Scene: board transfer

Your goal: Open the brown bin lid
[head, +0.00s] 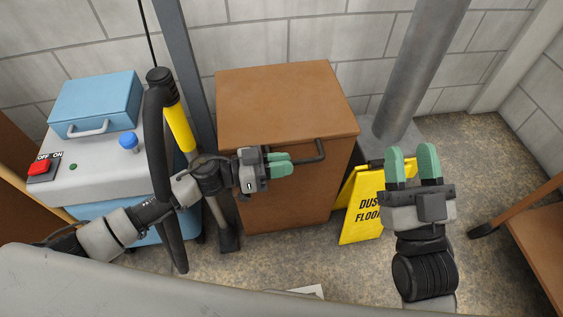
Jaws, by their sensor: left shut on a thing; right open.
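The brown bin (300,205) stands against the block wall in the middle of the head view. Its flat brown lid (285,97) lies level on top and looks closed. A dark bar handle (317,153) runs along the lid's front edge. My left gripper (281,163) is shut on the left part of this handle, with its green fingertips around the bar. The fingers hide that part of the bar. My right gripper (414,163) is open and empty, with its green fingers pointing up, to the right of the bin.
A yellow floor sign (362,205) stands right of the bin, partly behind my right gripper. A grey pipe (420,70) rises behind it. At left is a grey machine (100,160) with a blue case (97,100) on top. A grey post (185,60) stands left of the bin.

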